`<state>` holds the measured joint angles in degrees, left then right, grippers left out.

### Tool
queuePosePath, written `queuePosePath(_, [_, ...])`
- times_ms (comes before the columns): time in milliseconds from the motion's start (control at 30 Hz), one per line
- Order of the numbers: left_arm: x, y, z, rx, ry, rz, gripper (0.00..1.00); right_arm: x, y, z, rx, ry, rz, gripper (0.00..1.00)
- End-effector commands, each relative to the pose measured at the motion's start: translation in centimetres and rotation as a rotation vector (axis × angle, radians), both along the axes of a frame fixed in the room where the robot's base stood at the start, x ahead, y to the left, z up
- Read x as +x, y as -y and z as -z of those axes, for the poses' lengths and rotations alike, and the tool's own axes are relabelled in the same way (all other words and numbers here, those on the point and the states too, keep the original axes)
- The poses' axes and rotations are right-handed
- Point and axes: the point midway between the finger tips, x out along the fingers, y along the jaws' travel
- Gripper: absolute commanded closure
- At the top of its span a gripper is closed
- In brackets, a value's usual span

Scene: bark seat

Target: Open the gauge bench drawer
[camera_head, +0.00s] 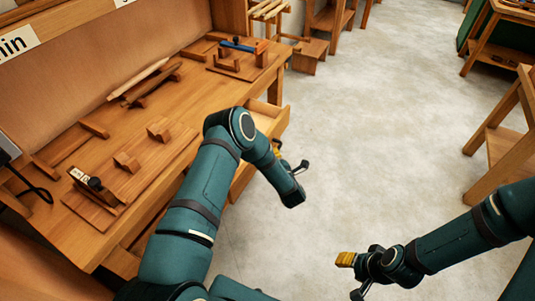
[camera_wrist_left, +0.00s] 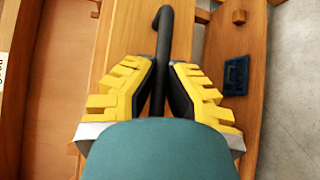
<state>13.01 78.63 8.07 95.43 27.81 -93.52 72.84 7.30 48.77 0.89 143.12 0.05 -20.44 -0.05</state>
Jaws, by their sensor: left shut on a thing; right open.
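The gauge bench (camera_head: 185,105) runs along the left of the head view. Its drawer (camera_head: 265,108) stands out from the bench on the floor side, so it is at least partly open. My left arm hides much of it. My left gripper (camera_head: 277,147) is at the drawer front, mostly hidden by its own arm there. In the left wrist view its yellow fingers (camera_wrist_left: 160,75) are shut on a dark bar handle (camera_wrist_left: 164,30). My right gripper (camera_head: 351,276) is open and empty, over the floor at the lower right.
Wooden fixtures (camera_head: 127,160) and a board with a blue tool (camera_head: 238,46) lie on the bench top. A blue item (camera_wrist_left: 236,75) shows right of the handle. Wooden furniture (camera_head: 505,140) stands at the right. The floor (camera_head: 370,130) between is clear.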

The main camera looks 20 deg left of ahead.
Motion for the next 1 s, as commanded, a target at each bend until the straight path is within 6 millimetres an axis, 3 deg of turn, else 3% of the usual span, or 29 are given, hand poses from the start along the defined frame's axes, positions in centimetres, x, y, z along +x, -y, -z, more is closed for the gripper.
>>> queuePosePath(300, [0.2, 0.1, -0.2, 0.0, 0.005, 0.002, 1.0, 0.0, 0.0, 0.0, 0.0, 0.0, 0.0, 0.53])
queuePosePath(333, [0.2, 0.1, -0.2, 0.0, 0.005, 0.002, 0.78, 0.0, 0.0, 0.0, 0.0, 0.0, 0.0, 0.53])
queuePosePath(400, [0.1, 0.1, -0.2, -0.001, 0.004, 0.002, 0.57, 0.0, 0.0, 0.0, 0.0, 0.0, 0.0, 0.53])
queuePosePath(767, [-0.2, 0.3, -0.1, -0.001, 0.001, 0.001, 0.57, 0.0, 0.0, 0.0, 0.0, 0.0, 0.0, 0.53])
queuePosePath(1000, [-2.8, 2.6, -0.5, -0.003, -0.002, 0.005, 0.57, 0.0, 0.0, 0.0, 0.0, 0.0, 0.0, 0.53])
